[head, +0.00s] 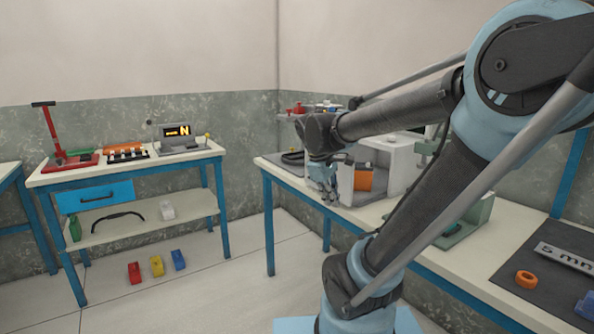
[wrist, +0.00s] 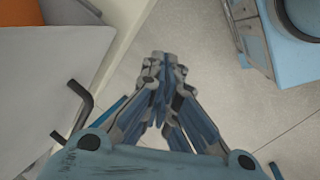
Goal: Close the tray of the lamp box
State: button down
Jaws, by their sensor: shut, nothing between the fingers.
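A white box (head: 401,158) on the right-hand bench looks like the lamp box. Its side facing left is open and an orange block (head: 363,179) shows there; I cannot make out the tray's edges. My gripper (head: 328,192) is just left of this opening, pointing down near the bench's front edge. In the wrist view my gripper (wrist: 165,62) is shut and empty over the floor. There a pale flat surface (wrist: 55,70) lies to its left, with an orange patch (wrist: 45,12) at the top and a dark bent bar (wrist: 82,103) beside it. Any contact is hidden.
The right-hand bench (head: 290,168) also holds a green-grey fixture (head: 468,222) and a dark mat with an orange ring (head: 526,279). A second bench (head: 190,158) with a display stands at the left. Small coloured blocks (head: 157,266) lie on otherwise clear floor.

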jog(key=w+a+r+n+t+h, duration=0.15)
jog(key=w+a+r+n, duration=0.25)
jog(key=w+a+n, duration=0.45)
jog(key=w+a+r+n+t+h, duration=0.1)
jog(key=w+a+r+n+h, duration=0.3)
jog(key=w+a, duration=0.7)
jog(key=w+d+f+n, duration=0.1)
jog(key=w+d+f, duration=0.5)
jog(key=d, duration=0.5)
jog(key=shift+w+f+y, duration=0.15)
jog(key=shift+f+y, duration=0.05)
jog(key=shift+y, duration=0.15)
